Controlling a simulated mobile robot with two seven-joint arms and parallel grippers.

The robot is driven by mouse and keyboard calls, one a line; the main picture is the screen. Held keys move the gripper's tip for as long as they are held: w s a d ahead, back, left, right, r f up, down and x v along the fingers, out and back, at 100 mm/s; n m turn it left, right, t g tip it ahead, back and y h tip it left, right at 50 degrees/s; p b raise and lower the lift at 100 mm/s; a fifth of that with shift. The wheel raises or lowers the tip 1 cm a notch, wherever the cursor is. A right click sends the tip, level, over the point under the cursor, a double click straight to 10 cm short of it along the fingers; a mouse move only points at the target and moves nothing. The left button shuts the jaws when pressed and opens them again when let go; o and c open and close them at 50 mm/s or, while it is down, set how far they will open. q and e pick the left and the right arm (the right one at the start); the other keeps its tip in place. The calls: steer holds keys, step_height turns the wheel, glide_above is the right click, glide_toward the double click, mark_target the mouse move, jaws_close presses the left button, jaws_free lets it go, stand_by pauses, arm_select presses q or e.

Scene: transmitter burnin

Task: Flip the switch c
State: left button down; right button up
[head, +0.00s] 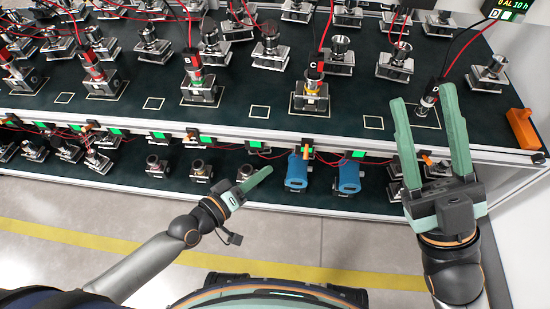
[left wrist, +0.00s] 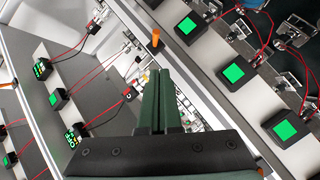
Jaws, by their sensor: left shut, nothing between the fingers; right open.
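The station marked C (head: 315,70) stands on the upper shelf in the head view, with a red cable running up from it. Below it on the shelf's front rail is an orange switch lever (head: 307,146) beside a small green display; I read no letter on the lever itself. An orange lever (left wrist: 155,38) shows in the left wrist view, above the fingertips. My left gripper (head: 265,172) is shut and empty, left of and below the lever in the head view, apart from it. My right gripper (head: 421,96) is open and empty, at the shelf's right end.
Two blue units (head: 296,172) stand on the lower shelf near my left gripper. A larger orange block (head: 523,128) is at the upper shelf's right corner. Stations with red and black cables crowd the upper shelf (head: 225,115). The floor in front (head: 330,235) is clear.

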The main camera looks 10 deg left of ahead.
arm_select(q)
steer(key=shift+f+v, duration=0.15)
steer(key=shift+v, duration=0.75)
steer(key=shift+f+v, duration=0.15)
steer(key=shift+v, duration=0.7)
